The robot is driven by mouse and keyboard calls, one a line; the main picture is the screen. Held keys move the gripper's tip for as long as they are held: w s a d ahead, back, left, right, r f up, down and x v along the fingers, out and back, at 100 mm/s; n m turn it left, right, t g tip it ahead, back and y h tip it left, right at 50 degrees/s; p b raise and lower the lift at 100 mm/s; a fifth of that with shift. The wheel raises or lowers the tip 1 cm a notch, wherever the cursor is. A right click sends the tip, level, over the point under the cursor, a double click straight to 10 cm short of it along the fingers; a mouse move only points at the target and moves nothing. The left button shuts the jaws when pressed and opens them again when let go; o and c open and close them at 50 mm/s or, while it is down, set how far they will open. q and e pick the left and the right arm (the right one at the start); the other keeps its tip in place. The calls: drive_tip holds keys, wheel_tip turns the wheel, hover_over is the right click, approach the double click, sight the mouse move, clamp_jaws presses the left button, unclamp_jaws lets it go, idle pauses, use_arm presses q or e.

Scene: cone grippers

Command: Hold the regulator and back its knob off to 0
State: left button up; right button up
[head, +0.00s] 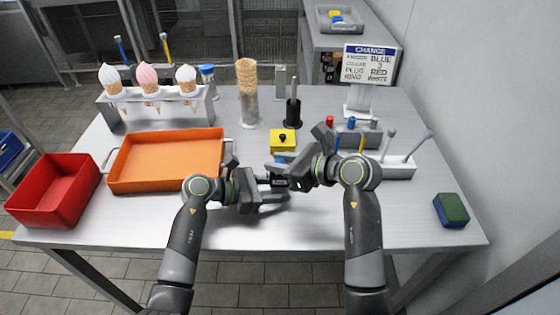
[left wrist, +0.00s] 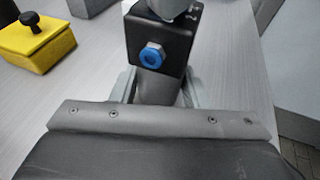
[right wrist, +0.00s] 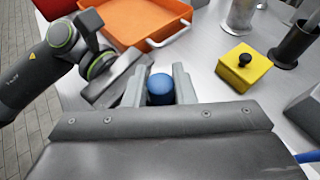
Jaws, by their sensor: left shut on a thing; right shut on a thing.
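The regulator (left wrist: 177,38) is a black block with a blue hex fitting (left wrist: 152,55) on its face, seen in the left wrist view. My left gripper (head: 272,190) is shut on the regulator's lower part and holds it above the table's front half. The regulator's blue round knob (right wrist: 160,85) shows in the right wrist view between the fingers of my right gripper (right wrist: 159,82). My right gripper is shut on this knob. In the head view the two grippers meet and largely hide the regulator. The scale or pointer reading cannot be made out.
A yellow block (head: 283,146) with a black knob stands just behind the grippers. An orange tray (head: 168,184) and a red bin (head: 52,190) are at left. A white holder (head: 396,167) with tools and a blue-green sponge (head: 451,210) are at right. The table's front is mostly clear.

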drive_tip(key=shift+f, duration=0.1)
drive_tip(key=o, duration=1)
drive_tip(key=v, duration=1.2)
drive_tip(key=shift+c, duration=0.3)
